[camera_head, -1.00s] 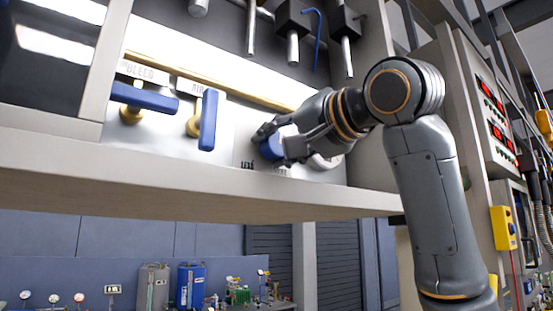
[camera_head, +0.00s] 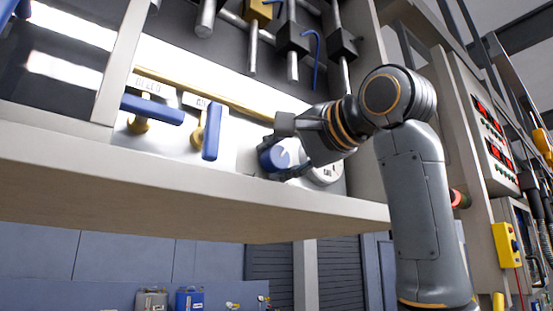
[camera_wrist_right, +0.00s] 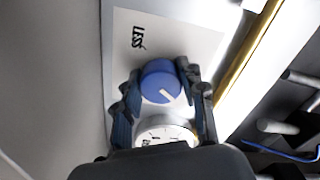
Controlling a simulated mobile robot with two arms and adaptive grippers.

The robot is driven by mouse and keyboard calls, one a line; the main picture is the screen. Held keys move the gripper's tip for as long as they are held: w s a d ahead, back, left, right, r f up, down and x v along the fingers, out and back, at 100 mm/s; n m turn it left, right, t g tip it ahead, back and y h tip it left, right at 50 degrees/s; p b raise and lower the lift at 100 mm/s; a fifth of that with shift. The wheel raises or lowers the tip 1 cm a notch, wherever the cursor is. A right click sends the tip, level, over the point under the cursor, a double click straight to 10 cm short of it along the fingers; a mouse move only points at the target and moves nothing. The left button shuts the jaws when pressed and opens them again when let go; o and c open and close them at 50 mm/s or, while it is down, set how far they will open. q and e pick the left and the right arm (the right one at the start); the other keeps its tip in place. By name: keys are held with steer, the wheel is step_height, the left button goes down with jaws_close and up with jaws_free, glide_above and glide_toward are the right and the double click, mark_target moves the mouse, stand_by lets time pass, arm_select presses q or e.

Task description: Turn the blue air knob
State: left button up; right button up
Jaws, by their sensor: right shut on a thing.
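The blue air knob (camera_head: 273,157) sits on the pale panel of the shelf unit. It also shows in the right wrist view (camera_wrist_right: 160,80), round, with a white pointer line on its face running toward the lower right. My right gripper (camera_head: 283,147) is shut on the knob, with one dark finger at each side of it in the wrist view (camera_wrist_right: 157,88). The fingers hide part of the knob's sides. A round white gauge (camera_wrist_right: 165,133) is just below the knob in the wrist view, partly covered by my gripper. My left gripper is not in view.
A horizontal blue lever (camera_head: 152,109) and an upright blue lever (camera_head: 211,132) are left of the knob. A brass pipe (camera_head: 205,95) runs above them. The shelf's front ledge (camera_head: 180,190) lies below. Metal rods hang above. A printed "LESS" label (camera_wrist_right: 138,37) is near the knob.

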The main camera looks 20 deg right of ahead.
steer(key=shift+r, duration=0.1)
steer(key=o, duration=1.2)
steer(key=shift+d, duration=0.1)
steer(key=shift+c, duration=0.2)
steer(key=shift+s, duration=0.15)
steer(key=v, duration=1.2)
